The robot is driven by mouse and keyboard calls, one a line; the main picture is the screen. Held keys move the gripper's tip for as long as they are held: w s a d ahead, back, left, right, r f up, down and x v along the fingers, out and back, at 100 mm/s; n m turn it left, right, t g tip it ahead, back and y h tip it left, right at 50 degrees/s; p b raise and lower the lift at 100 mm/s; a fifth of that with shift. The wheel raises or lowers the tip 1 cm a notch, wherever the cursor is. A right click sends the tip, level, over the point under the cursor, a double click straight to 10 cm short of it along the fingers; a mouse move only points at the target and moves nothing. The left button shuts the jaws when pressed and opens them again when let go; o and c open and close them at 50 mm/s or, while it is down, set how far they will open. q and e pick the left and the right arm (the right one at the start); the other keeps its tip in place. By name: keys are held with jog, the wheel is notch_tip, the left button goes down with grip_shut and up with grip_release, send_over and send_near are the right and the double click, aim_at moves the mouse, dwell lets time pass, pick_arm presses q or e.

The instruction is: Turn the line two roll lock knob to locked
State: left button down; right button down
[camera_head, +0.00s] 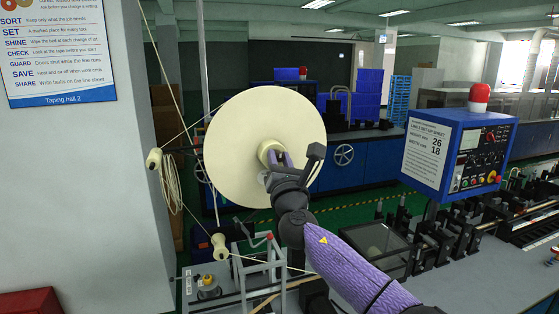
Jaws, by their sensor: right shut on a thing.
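A large cream tape roll (237,122) stands upright, its flat face toward me. A pale hub (267,149) sticks out at its middle. My right gripper (277,163) comes in from the lower right in a purple sleeve and is shut at the hub, on the roll lock knob. The gripper's fingers and wrist hide most of the knob, so I cannot read whether it is at locked. My left gripper is not in view.
Tape runs over a guide roller (153,159) on the left and a lower roller (219,246). A metal frame (258,262) stands below the roll. A blue control box (458,152) with a line 2 set-up sheet and red lamp stands right. A wall (90,180) closes the left side.

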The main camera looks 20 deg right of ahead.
jog(key=m+g+h, duration=0.1)
jog(key=m, duration=0.3)
jog(key=m+g+h, duration=0.1)
jog(key=m, duration=0.2)
jog(key=m+g+h, duration=0.1)
jog(key=m+h, duration=0.1)
jog(key=m, duration=0.2)
jog(key=shift+a+r+m+p, duration=0.1)
jog(key=shift+a+m+p, duration=0.05)
jog(key=shift+m+p, duration=0.2)
jog(key=m+g, duration=0.1)
jog(key=m, duration=0.1)
jog(key=m+g+p, duration=0.1)
jog(key=m, duration=0.1)
jog(key=shift+r+m+h+p, duration=0.15)
jog(key=shift+m+h+p, duration=0.1)
jog(key=shift+h+p, duration=0.05)
jog(key=shift+m+g+y+p, duration=0.4)
jog(key=shift+m+g+p, duration=0.3)
jog(key=shift+m, duration=0.7)
jog(key=shift+c, duration=2.4)
grip_release()
